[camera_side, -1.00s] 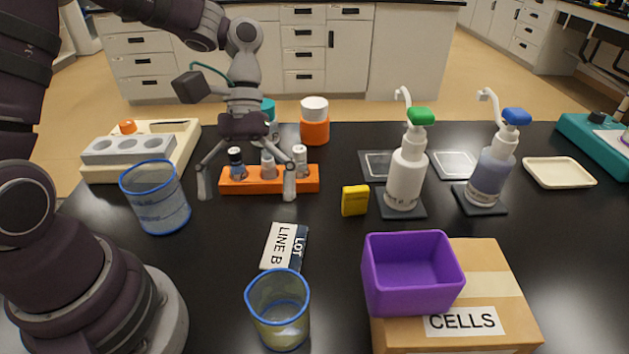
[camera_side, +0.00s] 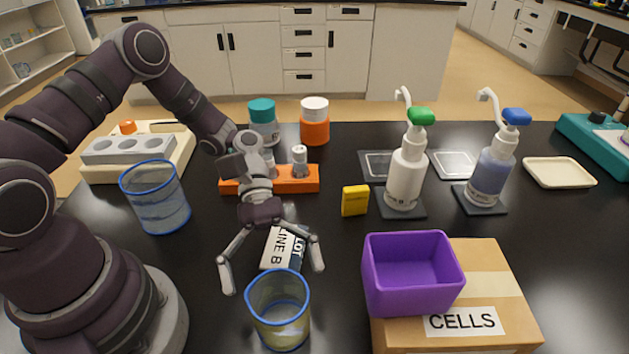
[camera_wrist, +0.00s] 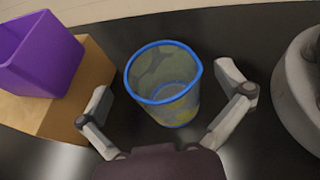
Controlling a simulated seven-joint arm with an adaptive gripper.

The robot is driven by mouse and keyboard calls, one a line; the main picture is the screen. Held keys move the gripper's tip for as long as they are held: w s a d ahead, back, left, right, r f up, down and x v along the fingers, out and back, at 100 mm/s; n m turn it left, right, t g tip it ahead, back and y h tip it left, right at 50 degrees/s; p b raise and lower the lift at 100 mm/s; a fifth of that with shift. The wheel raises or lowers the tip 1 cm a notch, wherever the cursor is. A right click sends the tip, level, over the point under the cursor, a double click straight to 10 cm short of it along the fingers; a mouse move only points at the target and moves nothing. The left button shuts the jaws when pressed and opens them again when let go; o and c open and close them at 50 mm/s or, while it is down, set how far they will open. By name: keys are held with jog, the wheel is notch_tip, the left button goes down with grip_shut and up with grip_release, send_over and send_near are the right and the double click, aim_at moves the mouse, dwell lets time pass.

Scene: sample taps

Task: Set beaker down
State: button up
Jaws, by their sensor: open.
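A clear beaker with a blue rim and a little yellowish liquid (camera_side: 279,315) stands upright on the black bench at the front. It also shows in the wrist view (camera_wrist: 165,85), ahead of and between my fingers. My gripper (camera_side: 272,280) is wide open and empty, behind and above this beaker in the side view. A second blue-rimmed beaker (camera_side: 157,200) stands upright at the left, near my arm. I cannot tell from the frames which beaker the task means.
A purple bin (camera_side: 412,290) sits on a cardboard box labelled CELLS (camera_side: 500,290) to the right. A LINE B card (camera_side: 278,252) lies under my gripper. An orange vial rack (camera_side: 300,186), a yellow block (camera_side: 355,201) and two pump bottles (camera_side: 406,178) (camera_side: 491,176) stand behind.

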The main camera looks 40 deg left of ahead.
jog(key=shift+s+d+f, duration=0.2)
jog(key=shift+s+d, duration=0.05)
jog(key=shift+d, duration=0.15)
jog(key=c, duration=1.2)
